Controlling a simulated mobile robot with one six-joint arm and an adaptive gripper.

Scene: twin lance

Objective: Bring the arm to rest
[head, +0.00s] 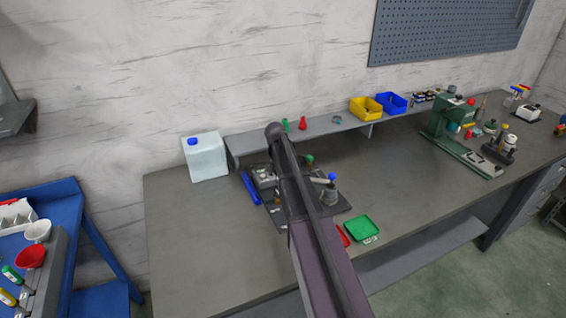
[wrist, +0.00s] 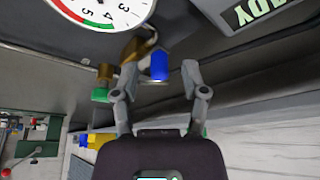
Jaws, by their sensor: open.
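My arm reaches out over the workbench (head: 190,240) in the head view, and its links cover part of the bench's middle. My gripper (wrist: 160,72) shows in the wrist view with its two fingers spread apart. A blue cylindrical knob (wrist: 160,67) appears between the fingertips in that picture; I cannot tell how far beyond them it lies. No object is visibly clamped. In the head view the gripper itself cannot be made out behind the arm.
A round dial (wrist: 105,10) and a green lettered display (wrist: 255,12) are close by in the wrist view. In the head view a white jug (head: 206,160), a shelf (head: 350,128) with yellow (head: 366,107) and blue bins (head: 392,103), and a green tray (head: 362,228) surround the arm.

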